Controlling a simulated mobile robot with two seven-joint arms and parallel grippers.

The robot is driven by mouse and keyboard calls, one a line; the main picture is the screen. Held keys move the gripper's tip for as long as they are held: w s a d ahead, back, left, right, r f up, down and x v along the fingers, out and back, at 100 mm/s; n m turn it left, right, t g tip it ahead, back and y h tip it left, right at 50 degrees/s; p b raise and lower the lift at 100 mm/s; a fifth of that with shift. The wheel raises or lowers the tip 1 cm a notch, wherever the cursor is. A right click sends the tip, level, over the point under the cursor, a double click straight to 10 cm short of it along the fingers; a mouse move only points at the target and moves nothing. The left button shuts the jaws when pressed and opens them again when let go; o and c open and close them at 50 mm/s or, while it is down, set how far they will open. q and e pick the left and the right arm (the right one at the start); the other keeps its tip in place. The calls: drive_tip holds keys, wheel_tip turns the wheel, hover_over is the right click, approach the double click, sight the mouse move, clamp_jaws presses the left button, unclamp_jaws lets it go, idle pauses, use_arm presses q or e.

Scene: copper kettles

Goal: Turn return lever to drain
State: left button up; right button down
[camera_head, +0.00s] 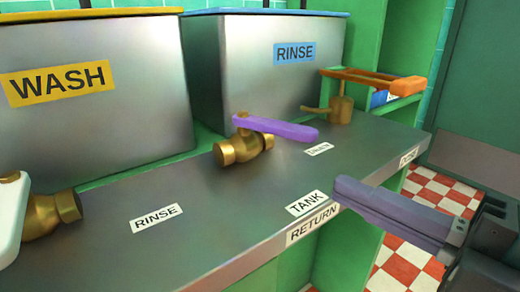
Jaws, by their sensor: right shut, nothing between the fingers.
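The return lever is a purple handle (285,129) on a brass valve (243,148) on the grey metal counter. It points right, its free end just behind a small white label (318,149) that seems to read DRAIN. A TANK label (307,203) lies nearer the front, above the RETURN label (313,223) on the counter's front edge. My right gripper (345,190) comes in from the right, shut and empty, near the front edge by the TANK label. It is apart from the lever. My left gripper is not in view.
WASH (95,95) and RINSE (265,80) tanks stand behind the counter (225,215). A brass valve with a white lever (12,215) is at far left, near a RINSE label (157,218). An orange handle (372,80) on brass is at back right. The counter between the labels is clear.

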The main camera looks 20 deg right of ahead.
sight(272, 127)
drive_tip(key=x, duration=1)
drive_tip(key=shift+w+d, duration=0.1)
drive_tip(key=shift+d, duration=0.1)
drive_tip(key=shift+w+d+f+b, duration=0.15)
drive_tip(key=shift+w+d+b, duration=0.25)
drive_tip(key=shift+w+d, duration=0.8)
drive_tip(key=shift+d, duration=0.25)
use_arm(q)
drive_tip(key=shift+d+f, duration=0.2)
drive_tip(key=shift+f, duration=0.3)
use_arm(e)
drive_tip(key=shift+w, duration=0.15)
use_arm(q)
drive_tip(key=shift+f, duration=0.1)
use_arm(e)
drive_tip(key=shift+d, duration=0.1)
use_arm(q)
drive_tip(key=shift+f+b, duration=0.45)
drive_tip(key=shift+b, duration=0.15)
use_arm(e)
drive_tip(key=shift+w+d+n+g+y, duration=0.15)
drive_tip(key=shift+d+n+g+y, duration=0.15)
drive_tip(key=shift+n+y, duration=0.15)
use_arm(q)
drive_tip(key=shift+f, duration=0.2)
use_arm(e)
drive_tip(key=shift+d, duration=0.1)
